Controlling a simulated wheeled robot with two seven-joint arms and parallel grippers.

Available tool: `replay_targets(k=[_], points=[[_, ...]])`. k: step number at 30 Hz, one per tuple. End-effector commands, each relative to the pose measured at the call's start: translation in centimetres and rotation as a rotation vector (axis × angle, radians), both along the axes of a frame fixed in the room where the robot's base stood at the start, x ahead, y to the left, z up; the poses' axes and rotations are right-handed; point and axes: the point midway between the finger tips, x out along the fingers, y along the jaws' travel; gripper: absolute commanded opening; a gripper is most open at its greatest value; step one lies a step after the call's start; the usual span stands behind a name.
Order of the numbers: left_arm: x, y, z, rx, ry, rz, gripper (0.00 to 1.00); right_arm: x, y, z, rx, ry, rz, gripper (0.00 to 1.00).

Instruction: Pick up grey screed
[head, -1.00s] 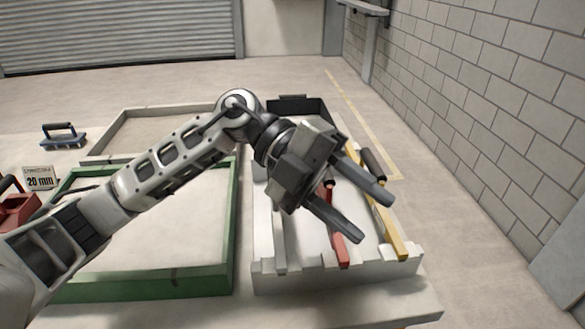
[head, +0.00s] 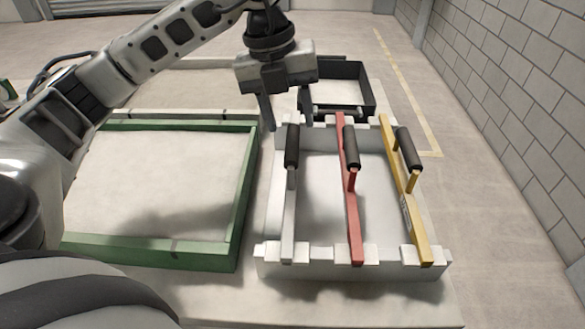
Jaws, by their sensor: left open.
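The grey screed (head: 288,220) is a long light bar with a black handle (head: 291,147). It lies lengthwise at the left of the white slotted rack, with its near end in a notch of the front wall. My left gripper (head: 287,123) is open and empty, fingers pointing down. In the picture its fingertips show just beyond the black handle, to either side of it; I cannot tell their exact height. The far end of the grey screed is partly hidden near the fingers. My right gripper is not in view.
A red screed (head: 354,225) and a yellow screed (head: 417,228) lie to the right in the same white rack (head: 390,271). A green-framed sandbed (head: 150,252) is on the left. A dark tray (head: 367,92) stands behind the rack.

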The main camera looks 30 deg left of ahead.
Motion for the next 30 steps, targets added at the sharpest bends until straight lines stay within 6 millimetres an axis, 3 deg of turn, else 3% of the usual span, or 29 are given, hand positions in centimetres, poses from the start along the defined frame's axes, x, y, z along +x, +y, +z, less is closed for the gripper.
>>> replay_targets(k=[7, 15, 24, 25, 30], points=[[-0.1, -0.2, -1.9, 0.000, 0.002, -0.001, 0.45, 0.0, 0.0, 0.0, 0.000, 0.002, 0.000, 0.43], [-0.2, -0.6, -5.7, -0.001, 0.002, -0.001, 0.45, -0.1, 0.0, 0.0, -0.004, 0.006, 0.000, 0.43], [-0.1, -0.7, -6.3, -0.002, -0.001, -0.001, 0.45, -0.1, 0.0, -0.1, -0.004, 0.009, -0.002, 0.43], [-0.1, -0.7, -6.3, -0.002, -0.001, -0.001, 0.42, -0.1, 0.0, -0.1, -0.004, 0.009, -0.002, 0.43], [-0.1, -0.7, -6.3, -0.002, -0.001, -0.002, 0.00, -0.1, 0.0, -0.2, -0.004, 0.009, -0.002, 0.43]])
